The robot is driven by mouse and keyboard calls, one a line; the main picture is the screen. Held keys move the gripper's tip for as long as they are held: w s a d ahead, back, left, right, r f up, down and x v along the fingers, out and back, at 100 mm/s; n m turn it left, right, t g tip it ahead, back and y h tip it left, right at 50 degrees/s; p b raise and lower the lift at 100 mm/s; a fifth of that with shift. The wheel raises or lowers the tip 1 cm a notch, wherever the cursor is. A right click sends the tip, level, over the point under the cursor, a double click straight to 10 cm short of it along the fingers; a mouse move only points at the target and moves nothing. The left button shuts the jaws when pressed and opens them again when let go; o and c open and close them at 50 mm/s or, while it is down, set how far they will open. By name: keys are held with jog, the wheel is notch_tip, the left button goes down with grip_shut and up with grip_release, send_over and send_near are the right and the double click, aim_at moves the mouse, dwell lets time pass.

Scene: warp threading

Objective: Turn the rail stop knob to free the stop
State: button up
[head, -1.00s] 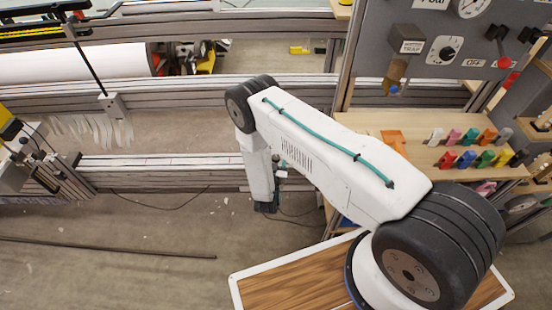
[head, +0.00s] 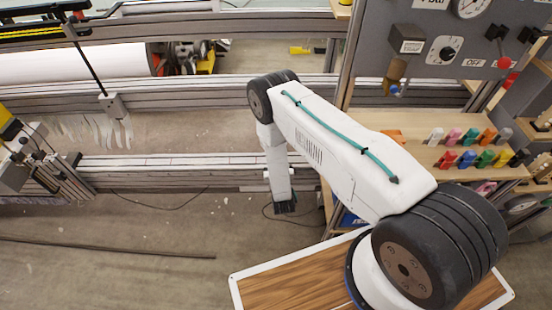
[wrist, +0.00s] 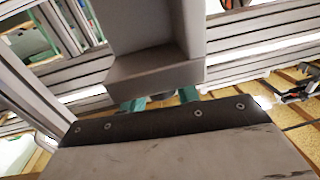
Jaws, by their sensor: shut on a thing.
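My gripper (head: 285,208) hangs at the end of my arm in the head view, in front of the lower grey rail (head: 180,165). My own arm and wrist hide most of it there. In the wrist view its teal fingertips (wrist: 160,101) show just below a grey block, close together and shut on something. The block and the dark screwed edge cover what lies between the fingers. I cannot make out the rail stop or its knob for certain in either view. Whether the held thing is the knob, I cannot tell.
A grey panel (head: 385,25) with gauge, dial and levers stands at the right. A wooden shelf (head: 410,160) holds several coloured clips. A white-edged wooden surface (head: 290,285) lies below my arm.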

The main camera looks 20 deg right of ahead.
jog(key=n+y, duration=0.2)
jog(key=y, duration=0.1)
jog(key=n+y, duration=0.2)
jog(key=y, duration=0.2)
jog(key=shift+d, duration=0.1)
jog(key=shift+n+g+y, duration=0.5)
jog(key=shift+n+y, duration=1)
jog(key=shift+y, duration=0.4)
jog(key=o, duration=1)
jog(key=shift+c, duration=0.2)
jog(key=shift+a, duration=0.2)
